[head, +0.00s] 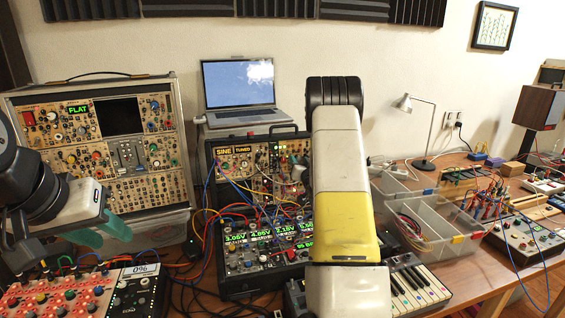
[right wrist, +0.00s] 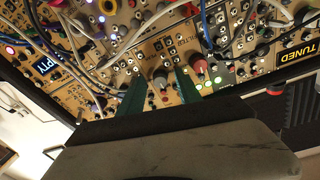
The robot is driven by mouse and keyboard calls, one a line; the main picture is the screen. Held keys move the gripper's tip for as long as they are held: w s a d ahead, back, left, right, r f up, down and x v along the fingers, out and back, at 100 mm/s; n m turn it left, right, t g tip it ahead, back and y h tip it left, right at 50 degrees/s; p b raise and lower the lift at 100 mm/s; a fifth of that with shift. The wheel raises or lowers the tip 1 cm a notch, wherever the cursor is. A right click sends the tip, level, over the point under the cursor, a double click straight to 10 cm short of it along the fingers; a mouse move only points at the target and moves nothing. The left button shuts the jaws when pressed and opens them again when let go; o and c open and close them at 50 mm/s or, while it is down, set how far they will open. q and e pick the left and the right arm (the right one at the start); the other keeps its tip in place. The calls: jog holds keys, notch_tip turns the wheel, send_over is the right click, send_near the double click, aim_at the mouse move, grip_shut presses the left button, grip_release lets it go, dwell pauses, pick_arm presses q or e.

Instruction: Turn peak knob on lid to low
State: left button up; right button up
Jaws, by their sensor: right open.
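The lid (head: 222,178) of the black synth case stands upright at the middle, full of modules, with its SINE and TUNED displays lit. In the right wrist view my right gripper (right wrist: 158,90) is open, its two green fingers pointing at the lid panel. A grey knob with a red base (right wrist: 160,77) shows between the fingertips; I cannot tell whether they touch it. A red-capped knob (right wrist: 198,67) sits just right of the fingers. My left gripper (head: 97,231), with green fingers, hangs at the left, away from the lid.
Patch cables (right wrist: 97,52) cross the lid around the knobs. A lower panel with green displays (head: 285,232) lies below the lid. A keyboard (head: 412,284), clear bins (head: 440,228) and a laptop (head: 240,88) stand around it. A large synth case (head: 150,190) stands at left.

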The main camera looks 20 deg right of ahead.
grip_shut()
jog(key=shift+n, duration=0.3)
jog(key=n+y, duration=0.1)
jog(key=n, duration=0.3)
jog(key=shift+d, duration=0.1)
jog(key=n, duration=0.5)
jog(key=shift+y, duration=0.4)
jog(key=n, duration=0.5)
jog(key=shift+d+y, duration=0.1)
jog(key=shift+y, duration=0.3)
jog(key=shift+n+y, duration=0.3)
jog(key=shift+n, duration=2.2)
